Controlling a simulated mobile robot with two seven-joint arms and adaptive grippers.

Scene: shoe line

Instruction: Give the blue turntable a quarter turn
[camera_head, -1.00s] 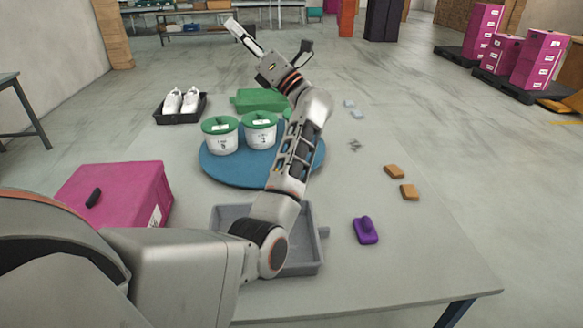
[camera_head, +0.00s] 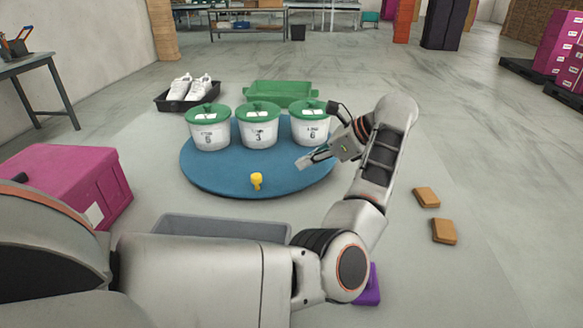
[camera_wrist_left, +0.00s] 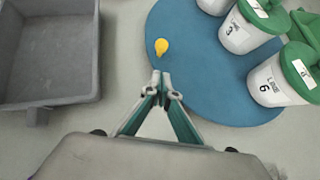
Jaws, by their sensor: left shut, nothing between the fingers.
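My left gripper (camera_head: 304,162) is shut and empty, right of the knob in the head view. In the left wrist view the closed fingertips (camera_wrist_left: 160,80) appear just below the yellow knob (camera_wrist_left: 161,47), with a gap between them. My right gripper is not in view.
A grey tray (camera_head: 222,226) lies in front of the turntable, partly behind my arm. A pink box (camera_head: 75,178) stands left. A green crate (camera_head: 281,93) and a black tray with white shoes (camera_head: 188,98) stand behind. Brown blocks (camera_head: 443,231) lie right.

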